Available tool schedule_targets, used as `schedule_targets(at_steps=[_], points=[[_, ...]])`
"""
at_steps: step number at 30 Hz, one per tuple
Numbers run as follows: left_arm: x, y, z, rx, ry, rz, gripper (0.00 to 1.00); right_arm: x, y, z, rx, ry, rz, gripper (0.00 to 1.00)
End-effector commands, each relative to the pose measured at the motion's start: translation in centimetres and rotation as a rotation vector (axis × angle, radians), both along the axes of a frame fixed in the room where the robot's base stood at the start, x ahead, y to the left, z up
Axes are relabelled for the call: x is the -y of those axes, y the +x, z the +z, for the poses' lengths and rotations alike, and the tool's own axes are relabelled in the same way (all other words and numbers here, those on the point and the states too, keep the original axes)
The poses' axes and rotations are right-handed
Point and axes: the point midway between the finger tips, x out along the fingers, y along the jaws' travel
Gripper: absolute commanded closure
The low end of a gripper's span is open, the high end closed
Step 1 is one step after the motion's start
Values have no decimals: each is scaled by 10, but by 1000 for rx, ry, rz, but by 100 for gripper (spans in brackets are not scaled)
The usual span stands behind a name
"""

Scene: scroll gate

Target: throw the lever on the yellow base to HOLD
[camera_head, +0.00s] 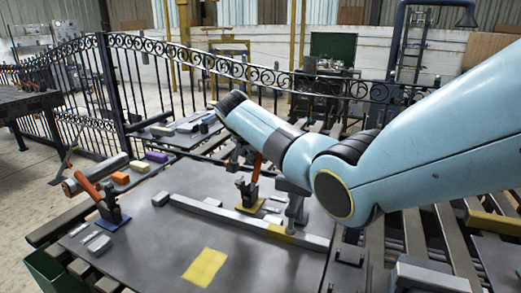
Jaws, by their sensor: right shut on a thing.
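The lever on the yellow base stands on the grey table, behind a long grey bar. Its orange-red handle (256,168) rises from a dark bracket, and its yellow base (248,208) shows below. My right arm comes in from the right, its pale blue wrist above the lever and hiding the handle's top. My right gripper (242,155) is mostly hidden behind the wrist; dark parts show beside the handle, and it is shut on the lever handle. A second lever with an orange handle (88,188) on a blue base (111,219) stands at the left. HOLD lettering cannot be read. My left gripper is out of view.
The grey bar (220,212) crosses the table in front of the lever. A grey upright fixture (296,205) stands to its right. A yellow patch (205,267) marks the clear front table surface. Coloured blocks (139,166) lie at the back left, before a black scroll fence (180,50).

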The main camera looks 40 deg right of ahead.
Motion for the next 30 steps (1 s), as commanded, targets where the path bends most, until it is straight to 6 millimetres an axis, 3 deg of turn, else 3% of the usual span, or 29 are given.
schedule_targets(at_steps=[5,15,30], points=[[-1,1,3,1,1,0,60,-12,-6,4,60,-116,2,100],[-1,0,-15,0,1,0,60,-27,-14,7,146,-282,1,100],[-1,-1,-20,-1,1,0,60,-31,-16,10,170,-333,0,100]])
